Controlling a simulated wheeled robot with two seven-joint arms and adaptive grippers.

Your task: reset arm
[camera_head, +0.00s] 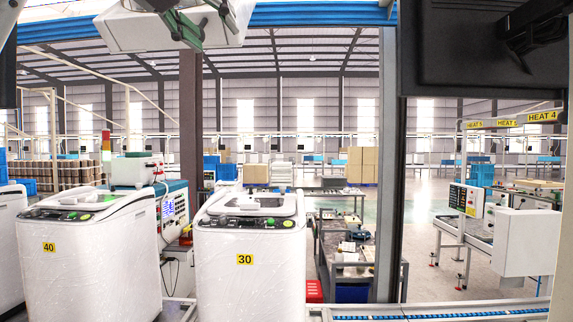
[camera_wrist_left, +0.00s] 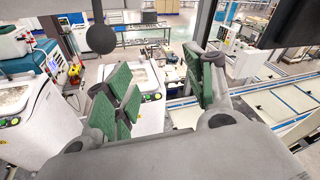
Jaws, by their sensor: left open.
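My left gripper (camera_head: 206,28) shows at the top of the head view, high up in front of the building's far wall. In the left wrist view its green-padded fingers (camera_wrist_left: 165,92) stand wide apart with nothing between them. Beyond the fingers is a white top-loading washing machine, partly hidden by the left finger. My right gripper shows in neither view.
Two white washing machines, labelled 40 (camera_head: 90,270) and 30 (camera_head: 250,265), stand in front. A dark post (camera_head: 388,170) rises right of centre, with a black monitor (camera_head: 480,50) at top right. A blue-edged conveyor (camera_head: 440,312) runs along the bottom right.

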